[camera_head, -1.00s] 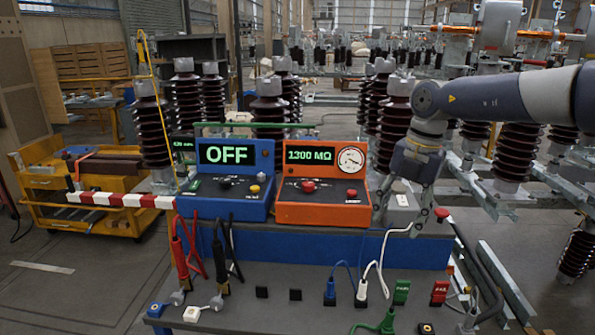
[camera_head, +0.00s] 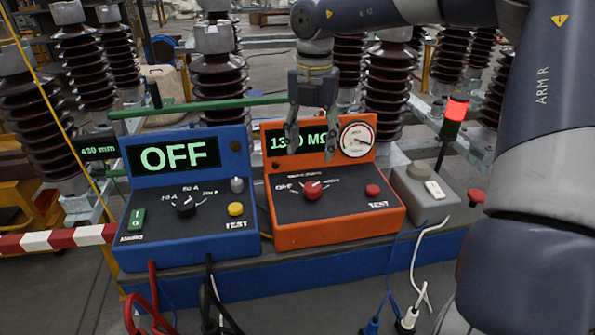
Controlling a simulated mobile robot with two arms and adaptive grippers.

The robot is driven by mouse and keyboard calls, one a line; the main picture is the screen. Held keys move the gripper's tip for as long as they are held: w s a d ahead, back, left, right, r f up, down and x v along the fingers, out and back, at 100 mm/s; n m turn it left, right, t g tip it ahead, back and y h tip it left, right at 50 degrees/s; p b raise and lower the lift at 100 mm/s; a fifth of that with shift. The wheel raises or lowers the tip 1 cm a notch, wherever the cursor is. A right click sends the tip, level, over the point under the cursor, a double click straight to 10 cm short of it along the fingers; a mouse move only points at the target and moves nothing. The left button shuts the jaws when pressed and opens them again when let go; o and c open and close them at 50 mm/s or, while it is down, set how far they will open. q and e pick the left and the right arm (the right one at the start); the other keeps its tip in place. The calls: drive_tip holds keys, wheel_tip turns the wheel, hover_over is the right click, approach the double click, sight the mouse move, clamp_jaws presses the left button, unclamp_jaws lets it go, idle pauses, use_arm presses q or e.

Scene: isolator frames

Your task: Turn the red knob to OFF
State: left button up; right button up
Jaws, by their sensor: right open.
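The red knob (camera_head: 312,190) sits on the sloping dark panel of the orange tester (camera_head: 340,225). An OFF label is printed to its left, with more marks around the dial. I cannot tell exactly where its pointer is set. The tester's display (camera_head: 281,142) reads about 1300 MΩ, partly covered by my gripper. My right gripper (camera_head: 311,147) points down with its fingers apart and empty. It is in front of the display, above the knob in the picture and apart from it. My left gripper is not in view.
A red TEST button (camera_head: 372,190) and a round gauge (camera_head: 357,140) share the orange tester. A blue tester (camera_head: 185,243) showing OFF stands to its left. A grey box (camera_head: 420,192) and a lit red lamp (camera_head: 456,110) are to the right. A green bar (camera_head: 215,105) runs behind.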

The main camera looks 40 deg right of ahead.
sight(312, 186)
drive_tip(key=f, duration=0.2)
drive_tip(key=s+f+p, duration=0.1)
drive_tip(key=f, duration=0.1)
drive_tip(key=shift+s, duration=0.2)
drive_tip(key=f, duration=0.1)
drive_tip(key=f+p, duration=0.1)
drive_tip(key=f, duration=0.3)
drive_tip(key=shift+w+f, duration=0.15)
drive_tip(key=shift+w, duration=0.25)
drive_tip(key=shift+s+f, duration=0.1)
drive_tip(key=shift+f, duration=0.25)
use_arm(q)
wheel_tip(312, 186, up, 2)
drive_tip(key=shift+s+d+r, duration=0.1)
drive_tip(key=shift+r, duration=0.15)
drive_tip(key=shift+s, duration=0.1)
use_arm(e)
drive_tip(key=shift+c, duration=0.3)
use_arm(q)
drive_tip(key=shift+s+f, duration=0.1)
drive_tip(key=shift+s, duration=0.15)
use_arm(e)
drive_tip(key=shift+f, duration=0.1)
drive_tip(key=c, duration=1)
